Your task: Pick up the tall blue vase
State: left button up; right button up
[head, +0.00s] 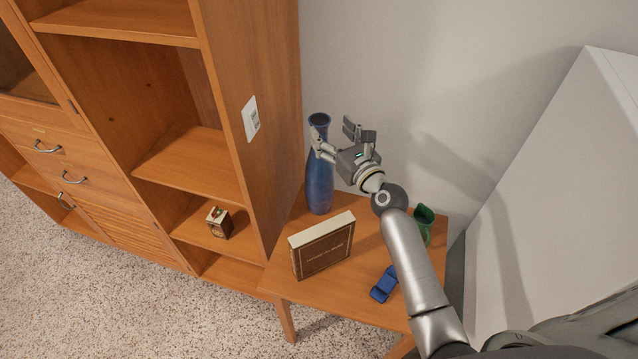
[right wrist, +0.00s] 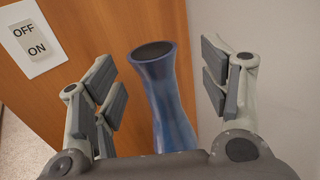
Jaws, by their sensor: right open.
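The tall blue vase (head: 319,180) stands upright on the small wooden table (head: 304,290), close to the side of the wooden cabinet. My right gripper (head: 332,133) is open beside the upper part of the vase, reaching in from the right. In the right wrist view the vase (right wrist: 165,95) shows between the two open fingers (right wrist: 164,88), with its dark mouth facing up and space on both sides. The lower vase is hidden there by the gripper's palm. My left gripper is not in view.
A brown book (head: 322,250) stands in front of the vase. A blue toy car (head: 384,284) and a green vase (head: 424,219), partly behind my arm, are on the table. A cabinet (head: 275,110) with a switch plate (head: 251,118) borders the left.

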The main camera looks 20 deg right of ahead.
aim_at(325, 127)
jog(key=shift+w+a, duration=0.1)
jog(key=shift+w, duration=0.2)
jog(key=w, duration=0.1)
jog(key=w+a, duration=0.1)
jog(key=w, duration=0.1)
jog(key=shift+w+a+p, duration=0.2)
jog(key=shift+w+p, duration=0.1)
jog(key=shift+p, duration=0.1)
jog(key=shift+w+f, duration=0.15)
jog(key=shift+w, duration=0.35)
jog(key=shift+s, duration=0.1)
jog(key=c, duration=0.4)
grip_shut()
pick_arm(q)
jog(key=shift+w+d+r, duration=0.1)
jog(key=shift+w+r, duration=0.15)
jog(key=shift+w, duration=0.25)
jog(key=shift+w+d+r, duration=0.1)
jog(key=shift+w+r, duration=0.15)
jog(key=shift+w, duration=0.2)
pick_arm(e)
jog(key=shift+r, duration=0.3)
